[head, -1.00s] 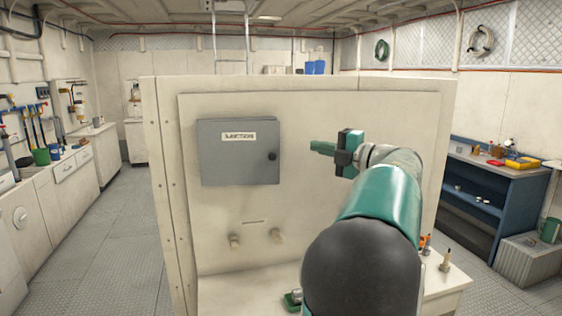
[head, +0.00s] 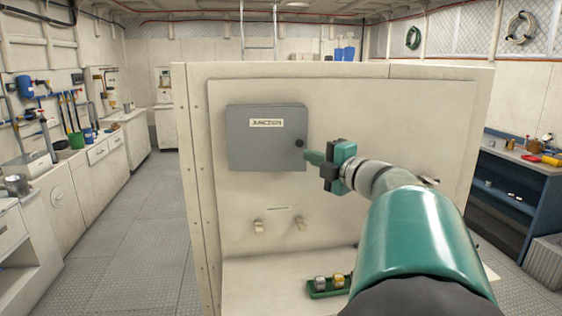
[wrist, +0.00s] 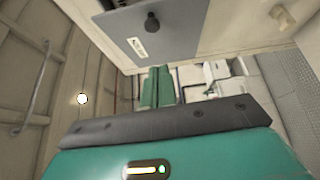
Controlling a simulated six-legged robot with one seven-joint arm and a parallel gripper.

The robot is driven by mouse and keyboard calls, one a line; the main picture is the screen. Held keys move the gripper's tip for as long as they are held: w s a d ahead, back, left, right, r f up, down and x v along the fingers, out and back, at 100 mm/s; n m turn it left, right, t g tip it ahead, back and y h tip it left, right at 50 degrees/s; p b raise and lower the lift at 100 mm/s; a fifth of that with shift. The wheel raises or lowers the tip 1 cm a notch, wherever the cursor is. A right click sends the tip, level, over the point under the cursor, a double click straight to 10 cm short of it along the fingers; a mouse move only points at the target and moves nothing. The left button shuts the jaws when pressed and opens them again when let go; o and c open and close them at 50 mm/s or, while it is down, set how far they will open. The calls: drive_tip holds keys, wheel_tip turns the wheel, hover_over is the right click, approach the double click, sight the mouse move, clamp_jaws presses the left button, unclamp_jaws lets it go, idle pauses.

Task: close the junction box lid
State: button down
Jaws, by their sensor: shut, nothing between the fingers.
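The grey junction box (head: 262,150) is mounted on the cream panel, with a white JUNCTION label and a dark round knob (head: 299,143) at its right edge. Its lid looks flush with the box in the head view. In the wrist view the lid face (wrist: 172,38) and the knob (wrist: 152,22) are near the top, tilted. My gripper (head: 308,158) is at the right edge of the box, just below the knob. Its green fingers are together and empty; they also show in the wrist view (wrist: 157,88). I cannot tell whether the fingertips touch the box.
Two small fittings (head: 259,227) sit on the panel below the box. A green tray (head: 318,292) with small parts lies on the ledge below. A blue workbench (head: 520,190) stands at the right, and white cabinets (head: 65,195) line the left. Open floor lies between cabinets and panel.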

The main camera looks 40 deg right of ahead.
sight(304, 141)
drive_tip(key=w+d, duration=0.3)
drive_tip(key=w, duration=0.2)
drive_tip(key=shift+w, duration=0.25)
drive_tip(key=shift+d+r, duration=0.1)
drive_tip(key=shift+d, duration=0.1)
drive_tip(key=w+d, duration=0.1)
drive_tip(key=d+y, duration=0.1)
drive_tip(key=w+d+n+y, duration=0.1)
drive_tip(key=shift+w+d+r, duration=0.1)
drive_tip(key=shift+w+d, duration=0.25)
drive_tip(key=shift+d, duration=0.05)
idle(0.4)
